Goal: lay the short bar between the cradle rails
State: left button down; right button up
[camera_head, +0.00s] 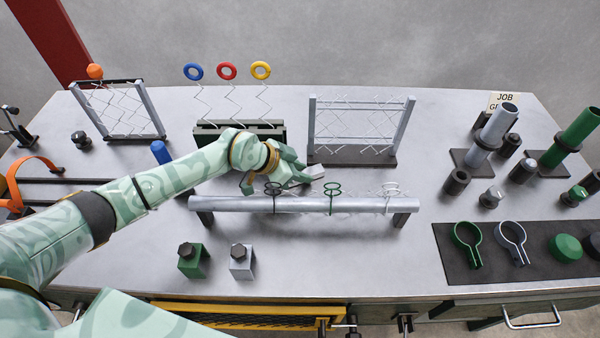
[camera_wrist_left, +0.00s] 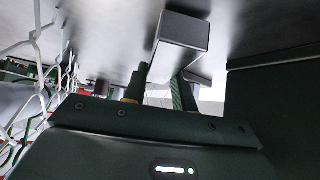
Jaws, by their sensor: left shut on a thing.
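My left gripper (camera_head: 304,175) is above the middle of the bench, just behind the long silver tube. It is shut on a small light-grey piece (camera_head: 317,171), apparently the short bar. In the left wrist view the grey piece (camera_wrist_left: 181,38) shows as a blunt block at the dark fingers (camera_wrist_left: 162,88). The fingers partly hide it. The long silver tube (camera_head: 300,205) lies across dark end supports, with several wire coils on it. Two dark parallel rails (camera_head: 65,180) lie at the far left; I cannot tell which parts are the cradle rails. My right gripper is out of view.
A wire-mesh frame (camera_head: 401,125) on a dark base stands behind the gripper. A dark block (camera_head: 205,138) with ring-topped wires is behind my arm. Green (camera_head: 194,262) and silver (camera_head: 241,262) knobbed blocks stand in front. Bare bench shows front centre.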

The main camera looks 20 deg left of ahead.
pick_arm(q)
notch_tip(320, 180, up, 20)
jog(key=s+d+p, duration=0.1)
jog(key=s+p, duration=0.1)
jog(key=p, duration=0.8)
jog(key=s+a+r+b, duration=0.3)
jog(key=s+a+b, duration=0.3)
jog(key=s, duration=0.5)
jog(key=shift+s+a+r+b, duration=0.25)
jog(key=shift+s+a+b, duration=0.15)
jog(key=shift+a, duration=0.05)
jog(key=shift+a, duration=0.1)
jog(key=shift+m, duration=0.3)
